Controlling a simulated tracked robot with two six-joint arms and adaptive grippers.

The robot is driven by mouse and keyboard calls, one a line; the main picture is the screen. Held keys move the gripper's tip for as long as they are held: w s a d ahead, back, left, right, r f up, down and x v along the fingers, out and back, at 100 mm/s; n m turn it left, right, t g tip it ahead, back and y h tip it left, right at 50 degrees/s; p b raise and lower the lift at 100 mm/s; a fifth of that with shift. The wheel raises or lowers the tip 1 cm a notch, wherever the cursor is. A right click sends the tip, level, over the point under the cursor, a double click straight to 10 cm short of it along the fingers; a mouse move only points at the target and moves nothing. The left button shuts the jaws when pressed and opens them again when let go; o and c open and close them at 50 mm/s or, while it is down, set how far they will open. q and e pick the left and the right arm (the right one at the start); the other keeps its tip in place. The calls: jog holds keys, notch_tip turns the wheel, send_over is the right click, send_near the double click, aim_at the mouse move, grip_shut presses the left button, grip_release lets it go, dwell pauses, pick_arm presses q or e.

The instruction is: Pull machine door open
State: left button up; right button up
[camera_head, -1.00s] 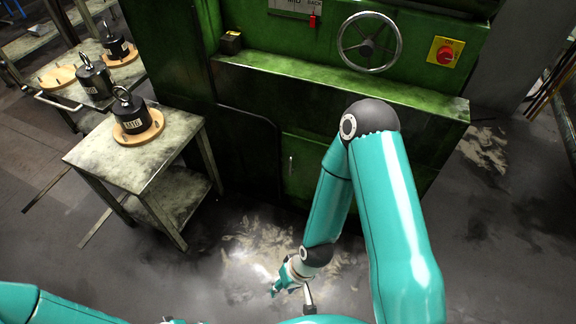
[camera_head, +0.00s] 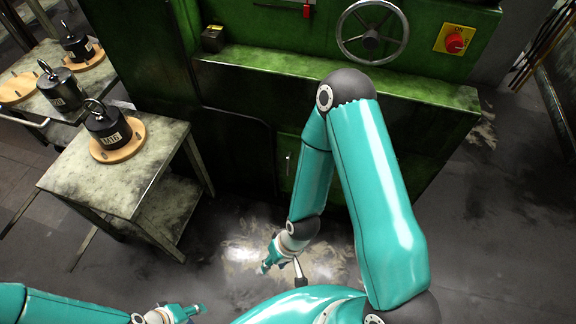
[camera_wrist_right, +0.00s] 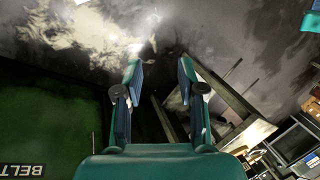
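The green machine (camera_head: 430,160) fills the back of the head view. A low green door panel (camera_head: 287,180) on its front has a small upright handle (camera_head: 289,158). My right arm partly covers the panel's right side. My right gripper (camera_head: 266,264) is low in front of the machine, apart from the handle. In the right wrist view its two fingers (camera_wrist_right: 160,72) are spread with nothing between them. Green machine surface with "BELT" lettering (camera_wrist_right: 22,170) shows at lower left there. My left gripper (camera_head: 192,312) is at the bottom edge, away from the machine; its finger opening is unclear.
A metal table (camera_head: 75,180) stands left of the machine, bearing a black weight (camera_head: 107,128) on a wooden disc. Another table behind holds more weights. A handwheel (camera_head: 372,38) and red button (camera_head: 454,43) sit above the ledge. The floor before the door is clear.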

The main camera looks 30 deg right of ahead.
jog(key=w+f+m+t+h+b, duration=0.1)
jog(key=w+f+t+h+b, duration=0.15)
jog(key=w+f+b, duration=0.55)
jog(key=m+t+h+b, duration=0.75)
jog(key=h+b, duration=0.95)
jog(key=b, duration=1.1)
send_near(287, 168)
jog(key=shift+m+g, duration=0.85)
jog(key=shift+g, duration=0.05)
jog(key=b+x, duration=0.2)
jog(key=x, duration=0.2)
jog(key=w+b+x, duration=0.1)
jog(key=b+x, duration=0.1)
jog(key=x, duration=0.3)
jog(key=shift+r, duration=0.2)
jog(key=shift+w+d+r+b, duration=0.1)
jog(key=shift+w+d+b, duration=0.25)
jog(key=shift+d, duration=0.15)
grip_shut()
